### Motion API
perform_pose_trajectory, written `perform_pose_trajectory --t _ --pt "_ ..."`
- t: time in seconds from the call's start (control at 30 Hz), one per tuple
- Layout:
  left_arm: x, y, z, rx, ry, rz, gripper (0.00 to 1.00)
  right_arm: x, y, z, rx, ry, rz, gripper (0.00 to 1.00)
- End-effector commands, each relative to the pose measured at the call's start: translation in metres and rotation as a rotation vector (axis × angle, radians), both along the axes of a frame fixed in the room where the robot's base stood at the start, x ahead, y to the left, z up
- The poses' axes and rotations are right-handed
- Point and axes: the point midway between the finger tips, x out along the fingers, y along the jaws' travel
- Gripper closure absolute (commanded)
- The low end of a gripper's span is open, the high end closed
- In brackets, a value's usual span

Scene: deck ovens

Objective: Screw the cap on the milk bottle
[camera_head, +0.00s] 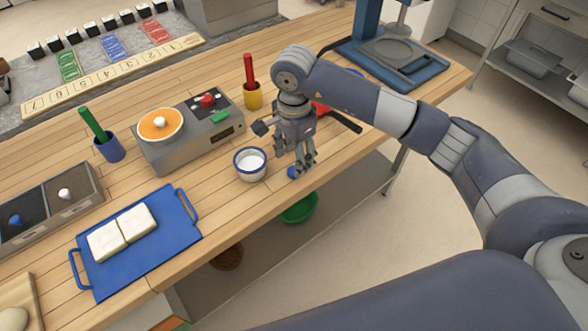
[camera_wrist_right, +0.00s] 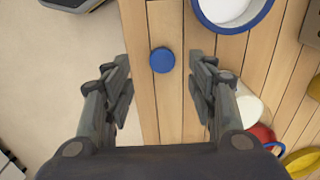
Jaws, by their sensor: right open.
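A small round blue cap (camera_head: 292,173) lies on the wooden counter close to its front edge. It also shows in the right wrist view (camera_wrist_right: 162,60), centred between the fingertips. My right gripper (camera_head: 302,168) points down over the cap with its fingers apart and nothing held. It appears in the right wrist view (camera_wrist_right: 161,64) with a finger on either side of the cap, not visibly touching it. A white rounded object (camera_wrist_right: 248,104) stands partly behind one finger in the right wrist view; I cannot tell whether it is the milk bottle. My left gripper is not in view.
A white bowl with a blue rim (camera_head: 250,164) stands just left of the gripper. A red pan (camera_head: 321,109) with a dark handle lies behind. The counter's front edge is close.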

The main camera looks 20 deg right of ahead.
Motion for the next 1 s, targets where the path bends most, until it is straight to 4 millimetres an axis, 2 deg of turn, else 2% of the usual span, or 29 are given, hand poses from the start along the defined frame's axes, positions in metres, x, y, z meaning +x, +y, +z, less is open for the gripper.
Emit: perform_pose_trajectory --t 0.13,0.3,0.7,0.9,0.97,1.0 --pt "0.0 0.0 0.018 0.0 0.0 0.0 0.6 0.001 0.0 -0.018 0.0 0.009 -0.001 0.48" --pt "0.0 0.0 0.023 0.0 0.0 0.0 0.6 0.003 -0.001 -0.042 -0.001 0.005 -0.001 0.48" --pt "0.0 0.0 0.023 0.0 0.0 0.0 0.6 0.004 -0.001 -0.047 -0.002 0.002 0.001 0.48" --pt "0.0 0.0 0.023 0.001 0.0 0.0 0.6 0.004 -0.001 -0.047 -0.002 0.002 0.001 0.73" --pt "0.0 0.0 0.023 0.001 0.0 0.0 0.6 0.004 -0.001 -0.047 -0.002 0.002 0.001 0.8" --pt "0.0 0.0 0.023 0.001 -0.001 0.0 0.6 0.004 -0.001 -0.047 -0.002 0.002 0.001 0.8"
